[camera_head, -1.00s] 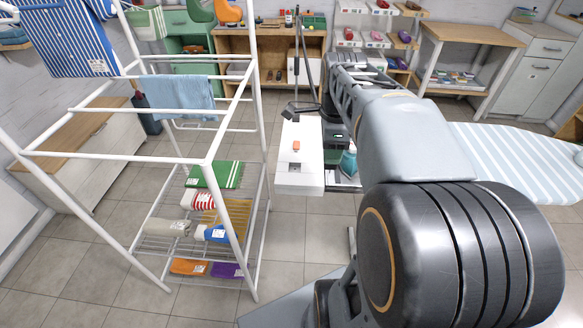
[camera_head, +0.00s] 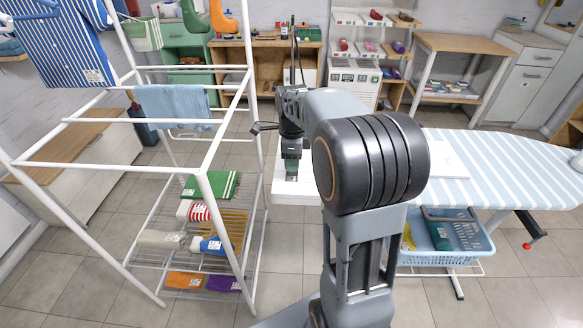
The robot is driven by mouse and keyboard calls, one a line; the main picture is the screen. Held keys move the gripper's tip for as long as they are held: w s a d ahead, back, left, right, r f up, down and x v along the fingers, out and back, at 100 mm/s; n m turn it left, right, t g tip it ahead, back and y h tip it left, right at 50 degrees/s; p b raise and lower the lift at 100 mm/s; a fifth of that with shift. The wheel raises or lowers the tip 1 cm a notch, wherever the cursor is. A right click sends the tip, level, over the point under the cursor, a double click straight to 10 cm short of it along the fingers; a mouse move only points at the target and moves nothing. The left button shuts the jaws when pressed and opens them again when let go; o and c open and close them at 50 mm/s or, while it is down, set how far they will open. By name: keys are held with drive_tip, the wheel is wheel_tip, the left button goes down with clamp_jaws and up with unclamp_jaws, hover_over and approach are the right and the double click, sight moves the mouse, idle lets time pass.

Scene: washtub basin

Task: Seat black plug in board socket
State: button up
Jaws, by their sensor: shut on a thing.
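The white end panel (camera_head: 293,199) of the ironing board lies below my gripper. My gripper (camera_head: 291,174) points down over this panel, with its fingers close together. The fingers are small and dark here, and the black plug cannot be told apart from them. The gripper hides the middle of the panel, where the dark square socket and small orange part showed earlier. I cannot tell whether the plug touches the socket.
A white drying rack (camera_head: 206,165) with cloths stands close on the left. The striped ironing board (camera_head: 490,165) extends right, with a blue basket (camera_head: 440,252) beneath it. Shelves and a workbench (camera_head: 265,80) line the back wall. Floor shows between rack and board.

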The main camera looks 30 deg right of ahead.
drive_tip(key=shift+w+f, duration=0.15)
drive_tip(key=shift+f, duration=1.55)
drive_tip(key=shift+f+b, duration=0.1)
drive_tip(key=shift+b, duration=0.2)
drive_tip(key=shift+f, duration=0.1)
drive_tip(key=o, duration=0.9)
